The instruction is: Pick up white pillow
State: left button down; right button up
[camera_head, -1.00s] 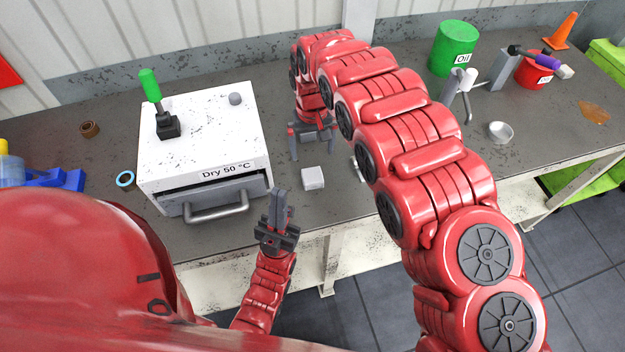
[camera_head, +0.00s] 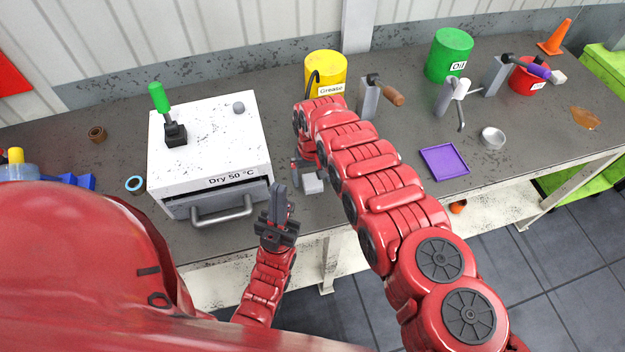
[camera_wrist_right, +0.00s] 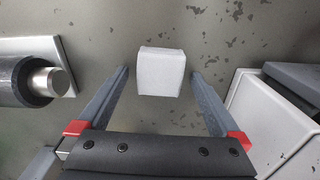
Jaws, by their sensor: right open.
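The white pillow (camera_head: 313,184) is a small white block on the grey bench, just right of the white dryer box. In the head view my right gripper (camera_head: 307,175) is right at it and partly covers it. In the right wrist view the pillow (camera_wrist_right: 161,71) sits between the tips of the two spread fingers of my right gripper (camera_wrist_right: 160,76), with a gap on each side. It is not gripped. My left gripper (camera_head: 280,203) is in front of the dryer with its fingers together and nothing seen between them.
The dryer (camera_head: 208,145) with its front handle stands close on the left. A yellow grease can (camera_head: 326,75), a tool with a brown handle (camera_head: 392,96), a purple tray (camera_head: 444,162) and a metal bowl (camera_head: 492,138) are farther right. Bench around the tray is clear.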

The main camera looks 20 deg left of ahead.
jog(key=shift+c, duration=0.2)
jog(key=c, duration=1.3)
jog(key=shift+r, duration=0.1)
